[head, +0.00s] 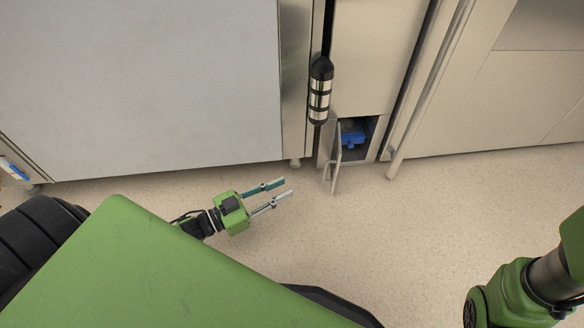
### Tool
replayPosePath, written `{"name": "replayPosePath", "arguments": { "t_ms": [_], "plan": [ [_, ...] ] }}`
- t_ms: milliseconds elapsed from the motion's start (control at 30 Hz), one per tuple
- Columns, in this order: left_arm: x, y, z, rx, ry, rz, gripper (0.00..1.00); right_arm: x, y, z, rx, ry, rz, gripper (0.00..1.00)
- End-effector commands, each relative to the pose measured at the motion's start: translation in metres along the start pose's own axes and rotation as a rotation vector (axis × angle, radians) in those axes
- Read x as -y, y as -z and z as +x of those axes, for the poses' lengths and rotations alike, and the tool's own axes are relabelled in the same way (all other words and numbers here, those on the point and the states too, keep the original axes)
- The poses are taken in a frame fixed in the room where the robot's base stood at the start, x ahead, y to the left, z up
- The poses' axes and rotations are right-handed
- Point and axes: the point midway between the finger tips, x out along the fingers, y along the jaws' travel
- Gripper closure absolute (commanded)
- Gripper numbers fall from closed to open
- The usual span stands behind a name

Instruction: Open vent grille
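The vent grille (336,160) is a small metal door low at the foot of the tall beige cabinet. It stands swung outward, seen nearly edge-on, and the opening behind it shows a blue part (353,133) inside. My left gripper (289,187) is low over the floor to the left of the grille. Its two fingers are parted, with nothing between them, and they point right toward the grille without touching it. At the lower right a green and black part of my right arm shows, but its gripper is out of the picture.
A large grey panel (150,80) fills the upper left. A black and silver cylindrical handle (320,90) hangs above the opening. A vertical metal pipe (428,90) runs down right of it. The speckled floor (400,230) is clear in front.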

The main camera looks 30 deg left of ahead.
Motion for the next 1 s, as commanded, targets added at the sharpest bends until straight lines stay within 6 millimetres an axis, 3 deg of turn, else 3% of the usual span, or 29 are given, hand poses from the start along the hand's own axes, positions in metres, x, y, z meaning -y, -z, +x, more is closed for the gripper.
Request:
{"name": "replayPosePath", "arguments": {
  "t_ms": [267, 700, 1000],
  "plan": [
    [0.001, 0.001, 0.029, -0.005, 0.010, 0.003, 0.77, 0.002, 0.000, -0.013, 0.003, 0.003, -0.005, 0.60],
    [0.002, -0.001, 0.118, -0.003, 0.010, 0.004, 0.77, 0.011, 0.013, -0.060, 0.014, 0.006, -0.008, 0.60],
    [0.002, 0.002, 0.143, 0.000, 0.010, 0.001, 0.77, 0.014, 0.021, -0.070, 0.006, 0.006, -0.007, 0.60]
  ]
}}
